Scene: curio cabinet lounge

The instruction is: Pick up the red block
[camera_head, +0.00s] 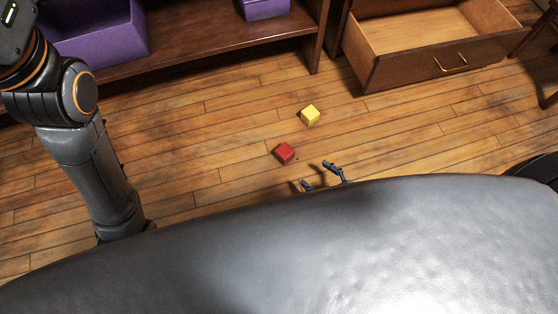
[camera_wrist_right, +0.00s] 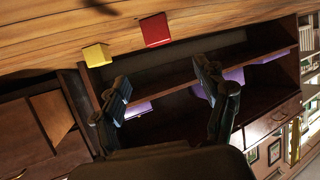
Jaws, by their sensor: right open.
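The red block (camera_head: 285,152) lies on the wooden floor in the middle of the head view. It also shows at the top of the right wrist view (camera_wrist_right: 155,30), where the floor is at the top. My right gripper (camera_head: 317,175) is open and empty, just right of and nearer than the red block, apart from it. Its two spread fingers also show in the right wrist view (camera_wrist_right: 164,75). My left arm comes down at the left of the head view; its gripper is hidden behind my own body.
A yellow block (camera_head: 310,115) lies on the floor beyond the red block. An open, empty drawer (camera_head: 420,35) juts out at the back right. A wooden shelf (camera_head: 220,45) with purple boxes (camera_head: 100,38) stands at the back left. The floor around the blocks is clear.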

